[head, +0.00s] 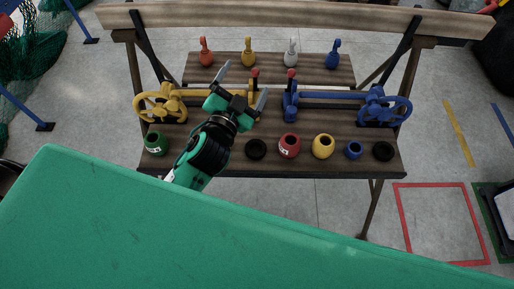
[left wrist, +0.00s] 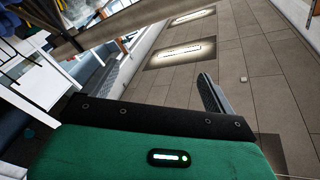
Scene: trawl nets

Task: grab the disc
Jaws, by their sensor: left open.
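Two black round pieces lie on the front part of the wooden bench; a black disc (head: 256,149) is left of the red pot, and another black disc (head: 383,151) is at the right end. I cannot tell which one is meant. My left gripper (head: 243,85) is open, with its two fingers apart and nothing between them. It shows above and left of the nearer black disc, apart from it, in front of the yellow valve. My right gripper is not in view.
On the bench (head: 300,167) stand a green pot (head: 155,143), red pot (head: 289,146), yellow pot (head: 322,146) and blue pot (head: 354,149). A yellow handwheel (head: 160,102) and blue handwheel (head: 384,105) stand behind.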

